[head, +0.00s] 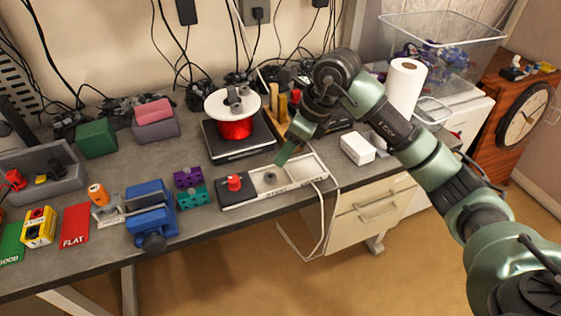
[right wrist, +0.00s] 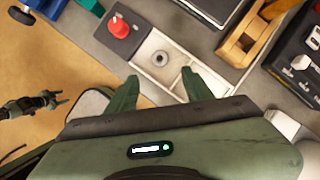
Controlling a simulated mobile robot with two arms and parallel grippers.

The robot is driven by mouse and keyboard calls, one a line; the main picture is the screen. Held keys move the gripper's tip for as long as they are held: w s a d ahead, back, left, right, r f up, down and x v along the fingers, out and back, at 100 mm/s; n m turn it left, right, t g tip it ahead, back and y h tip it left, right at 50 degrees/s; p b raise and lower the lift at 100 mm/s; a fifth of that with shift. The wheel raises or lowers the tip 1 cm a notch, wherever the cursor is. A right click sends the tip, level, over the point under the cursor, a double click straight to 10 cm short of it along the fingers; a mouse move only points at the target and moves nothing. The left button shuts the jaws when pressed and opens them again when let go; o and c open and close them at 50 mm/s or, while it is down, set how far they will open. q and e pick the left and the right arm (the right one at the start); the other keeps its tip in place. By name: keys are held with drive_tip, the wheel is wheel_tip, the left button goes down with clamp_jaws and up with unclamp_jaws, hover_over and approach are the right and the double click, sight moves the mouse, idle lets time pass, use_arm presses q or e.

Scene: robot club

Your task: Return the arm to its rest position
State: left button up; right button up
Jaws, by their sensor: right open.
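My right arm (head: 420,150) comes in from the right side of the head view and arches over the workbench (head: 110,170). Its gripper (head: 283,153) points down above the white tray (head: 302,172) with a black end and a red knob (head: 234,183). In the right wrist view the two green fingers (right wrist: 162,92) are spread apart with nothing between them, and the tray (right wrist: 176,47) lies below them. A small round grey piece (right wrist: 160,58) sits in one tray compartment. My left gripper is not in the head view.
A spool of red filament (head: 236,128) stands on a black scale behind the tray. A blue vise (head: 152,212), purple and teal blocks (head: 190,187) and a white box (head: 357,148) are nearby. A paper towel roll (head: 406,85) stands by the arm. Open floor lies in front.

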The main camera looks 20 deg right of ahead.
drive_tip(key=shift+s+d+r, duration=0.2)
drive_tip(key=shift+r, duration=0.4)
